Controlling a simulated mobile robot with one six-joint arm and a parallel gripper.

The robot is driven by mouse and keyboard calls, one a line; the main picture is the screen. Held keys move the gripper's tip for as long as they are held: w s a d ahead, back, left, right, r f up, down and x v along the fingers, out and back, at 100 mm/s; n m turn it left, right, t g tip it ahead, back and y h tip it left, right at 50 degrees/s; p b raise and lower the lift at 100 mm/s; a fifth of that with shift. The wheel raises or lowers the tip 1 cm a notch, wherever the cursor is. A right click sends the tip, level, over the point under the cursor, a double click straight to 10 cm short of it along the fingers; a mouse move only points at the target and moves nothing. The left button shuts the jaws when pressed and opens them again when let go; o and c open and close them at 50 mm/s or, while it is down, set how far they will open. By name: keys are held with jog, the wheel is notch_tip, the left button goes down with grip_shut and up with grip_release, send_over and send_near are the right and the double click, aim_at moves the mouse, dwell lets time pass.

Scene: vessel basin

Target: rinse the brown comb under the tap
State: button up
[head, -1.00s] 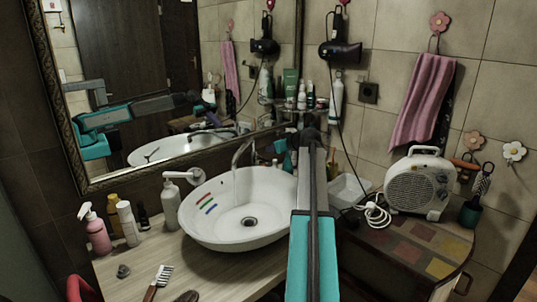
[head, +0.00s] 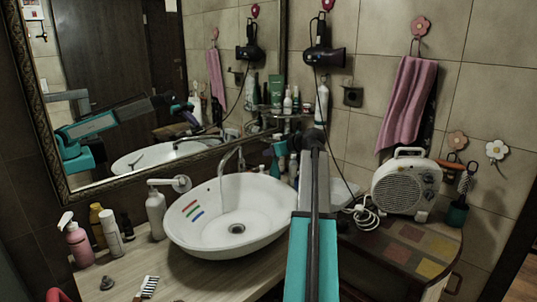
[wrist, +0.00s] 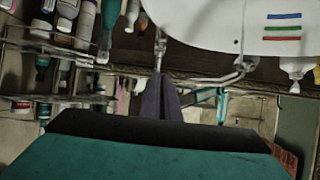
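The brown comb (head: 147,287) lies on the wooden counter at the bottom left of the head view. Its pale teeth show, and its handle is mostly cut off by the frame edge. The tap (head: 238,153) arches over the white basin (head: 190,236), with a thin pale streak below its spout. My gripper (head: 308,140) is raised beyond the basin's right side, far from the comb. In the wrist view its dark fingers (wrist: 160,98) are together with nothing seen between them. The comb is not visible in the wrist view.
A soap bottle (head: 156,214) and several other bottles stand left of the basin. A dark stopper-like object (head: 106,283) lies beside the comb. A fan heater (head: 405,183) stands to the right. A shelf with bottles (head: 292,110) is close behind my gripper.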

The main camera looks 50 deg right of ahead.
aim_at(256, 167)
jog(key=o, duration=0.7)
jog(key=shift+s+f, duration=0.15)
jog(key=shift+o, duration=0.5)
jog(key=s+d+f+n+t+y+p, duration=0.1)
jog(key=s+f+p, duration=0.2)
jog(key=f, duration=0.1)
jog(key=shift+s+f, duration=0.3)
jog(key=shift+s, duration=0.05)
jog(key=shift+w, duration=0.2)
jog(key=p+x, duration=0.4)
jog(key=x, duration=0.8)
jog(key=shift+w+r, duration=0.1)
jog(key=shift+w, duration=0.05)
jog(key=shift+w+f+p, duration=0.35)
jog(key=shift+w+p, duration=0.05)
jog(key=shift+w, duration=0.2)
grip_shut()
